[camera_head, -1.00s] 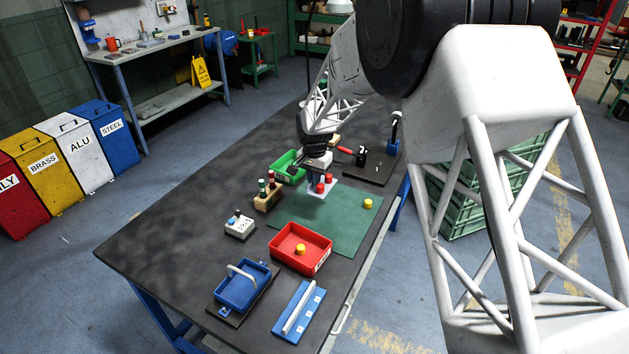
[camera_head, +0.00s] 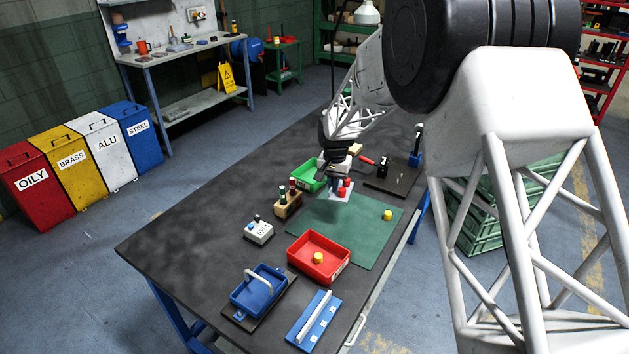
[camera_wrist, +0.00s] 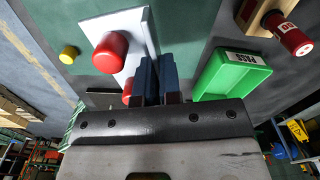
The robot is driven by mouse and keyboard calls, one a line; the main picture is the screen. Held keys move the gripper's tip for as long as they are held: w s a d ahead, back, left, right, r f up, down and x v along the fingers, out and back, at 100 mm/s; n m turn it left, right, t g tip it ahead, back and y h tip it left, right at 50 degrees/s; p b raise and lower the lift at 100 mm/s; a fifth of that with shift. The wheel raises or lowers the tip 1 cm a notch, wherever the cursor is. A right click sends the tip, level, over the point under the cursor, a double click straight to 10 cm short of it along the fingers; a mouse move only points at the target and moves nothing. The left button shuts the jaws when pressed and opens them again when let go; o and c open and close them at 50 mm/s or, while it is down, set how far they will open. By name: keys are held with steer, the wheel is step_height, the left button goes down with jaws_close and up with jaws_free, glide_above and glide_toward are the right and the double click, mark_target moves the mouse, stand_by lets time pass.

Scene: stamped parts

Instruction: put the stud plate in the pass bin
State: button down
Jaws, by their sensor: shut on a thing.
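The stud plate (camera_wrist: 141,38) is a light plate with red studs. It also shows in the head view (camera_head: 334,197). My gripper (camera_wrist: 154,72) is shut on the stud plate and holds it above the green mat, with a shadow below. My gripper in the head view (camera_head: 335,184) partly hides the plate. The pass bin (camera_wrist: 236,84) is a shallow green tray labelled PASS, to the right of my fingers in the wrist view. In the head view the pass bin (camera_head: 304,182) lies just left of the plate. Its floor looks empty in the wrist view.
A wooden block with bottle-like pegs (camera_head: 287,205) stands beside the pass bin. A red bin (camera_head: 318,273) holds a yellow part. Another yellow part (camera_head: 388,215) lies on the green mat (camera_head: 365,240). A dark fixture board (camera_head: 392,185) is at the right.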

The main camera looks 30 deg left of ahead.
steer(key=w+a+n, duration=0.6)
steer(key=n, duration=1)
steer(key=w+a+n, duration=0.6)
steer(key=a+n, duration=0.1)
steer(key=n, duration=0.9)
steer(key=shift+w+r, duration=0.15)
steer(key=shift+w, duration=0.25)
steer(key=shift+f, duration=3.15)
